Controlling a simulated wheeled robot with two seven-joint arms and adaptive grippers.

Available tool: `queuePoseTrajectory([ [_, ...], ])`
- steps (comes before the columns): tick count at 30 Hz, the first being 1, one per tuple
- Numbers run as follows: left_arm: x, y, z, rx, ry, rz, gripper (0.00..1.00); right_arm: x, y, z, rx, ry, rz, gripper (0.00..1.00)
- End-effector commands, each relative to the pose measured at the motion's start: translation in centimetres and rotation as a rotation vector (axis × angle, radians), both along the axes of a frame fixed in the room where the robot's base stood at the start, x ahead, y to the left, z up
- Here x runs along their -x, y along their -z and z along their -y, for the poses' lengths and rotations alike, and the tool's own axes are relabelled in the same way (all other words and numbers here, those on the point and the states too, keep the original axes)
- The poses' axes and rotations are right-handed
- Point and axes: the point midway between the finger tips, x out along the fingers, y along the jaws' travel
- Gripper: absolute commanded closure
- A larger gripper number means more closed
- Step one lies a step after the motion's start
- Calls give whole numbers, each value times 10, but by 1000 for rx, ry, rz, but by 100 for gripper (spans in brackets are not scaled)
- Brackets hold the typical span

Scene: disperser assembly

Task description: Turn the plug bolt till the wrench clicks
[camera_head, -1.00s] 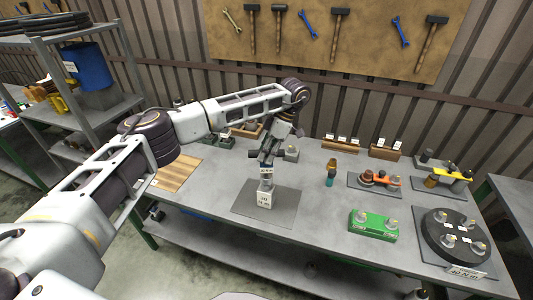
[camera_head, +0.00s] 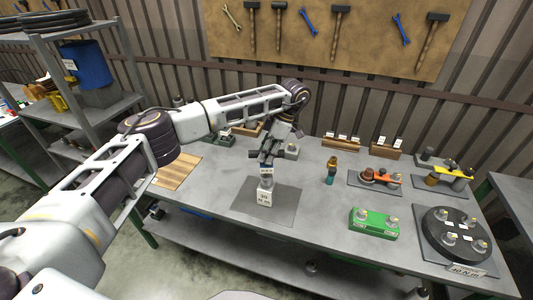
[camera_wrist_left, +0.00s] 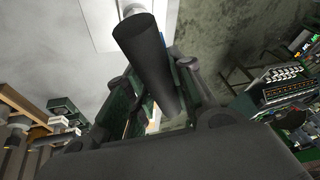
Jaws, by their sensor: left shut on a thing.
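A small pale block with a white label (camera_head: 265,198) stands on a dark grey mat (camera_head: 287,208) at the middle front of the bench. My left gripper (camera_head: 268,158) is above this block, pointing down, with a small labelled piece just under its fingers. In the left wrist view, the gripper (camera_wrist_left: 152,85) is shut on a thick black cylinder (camera_wrist_left: 140,40), which looks like the wrench's handle. The plug bolt is too small or hidden to make out. Whether the wrench is seated on it I cannot tell. My right gripper is not in view.
A green block with bolts (camera_head: 373,223) and a black round plate with bolts (camera_head: 455,238) stand at the right. Small trays with orange (camera_head: 380,178) and yellow parts (camera_head: 452,172) lie behind them. A teal-and-brown bottle-like piece (camera_head: 331,172) stands nearer the middle.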

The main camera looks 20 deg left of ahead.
Motion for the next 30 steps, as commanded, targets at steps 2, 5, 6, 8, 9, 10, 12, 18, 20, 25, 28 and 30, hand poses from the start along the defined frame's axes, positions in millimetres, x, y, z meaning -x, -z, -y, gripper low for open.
queuePoseTrajectory([
  [2, 0, 1, 0, 1, 0, 1, 100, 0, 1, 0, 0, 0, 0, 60],
  [5, 0, 3, 0, 1, 0, 1, 100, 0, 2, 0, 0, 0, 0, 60],
  [6, 0, 3, 0, 1, 0, 1, 100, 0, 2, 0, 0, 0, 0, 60],
  [8, 0, 4, 0, 1, 0, 1, 100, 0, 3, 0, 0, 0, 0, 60],
  [9, 0, 5, 0, 1, 0, 1, 100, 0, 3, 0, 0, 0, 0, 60],
  [10, 0, 5, 0, 1, 0, 1, 100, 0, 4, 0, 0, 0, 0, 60],
  [12, 0, 7, 0, 1, 0, 1, 100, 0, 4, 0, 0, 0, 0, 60],
  [18, 0, 10, 0, 1, 0, 1, 100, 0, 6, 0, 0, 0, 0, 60],
  [20, 0, 11, 0, 1, 0, 1, 100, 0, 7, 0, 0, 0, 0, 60],
  [25, 0, 14, 0, 1, 0, 1, 100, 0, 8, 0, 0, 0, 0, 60],
  [28, 0, 16, 0, 1, 0, 1, 100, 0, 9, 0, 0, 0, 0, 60],
  [30, 0, 17, 0, 1, 0, 1, 100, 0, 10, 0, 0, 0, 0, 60],
])
